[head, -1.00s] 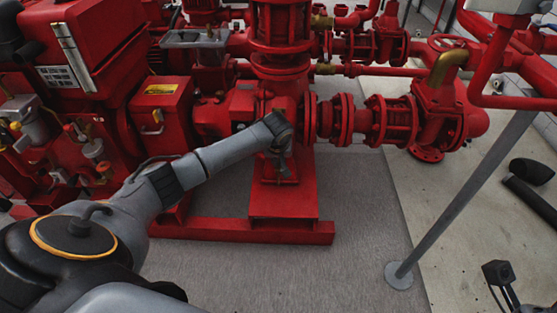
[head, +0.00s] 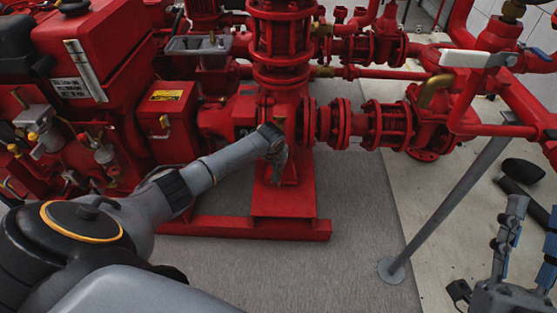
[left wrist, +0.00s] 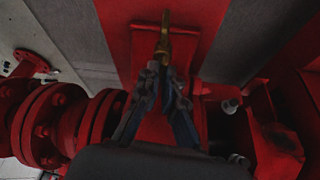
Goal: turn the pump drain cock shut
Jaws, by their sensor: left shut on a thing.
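The pump drain cock is a small brass piece (left wrist: 164,45) in the left wrist view, in front of a red plate on the pump. My left gripper (left wrist: 163,72) has its fingertips closed around the near end of the brass piece. In the head view my left gripper (head: 277,172) reaches down at the foot of the red pump (head: 283,102), and hides the cock there. My right gripper (head: 530,235) is at the lower right of the head view, its two blue-padded fingers apart and empty, away from the pump.
A red engine block (head: 95,60) stands at the left. Flanged red pipes (head: 385,122) run right from the pump. A slanted grey post (head: 445,200) stands between the pump and my right gripper. The grey floor (head: 340,250) in front is clear.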

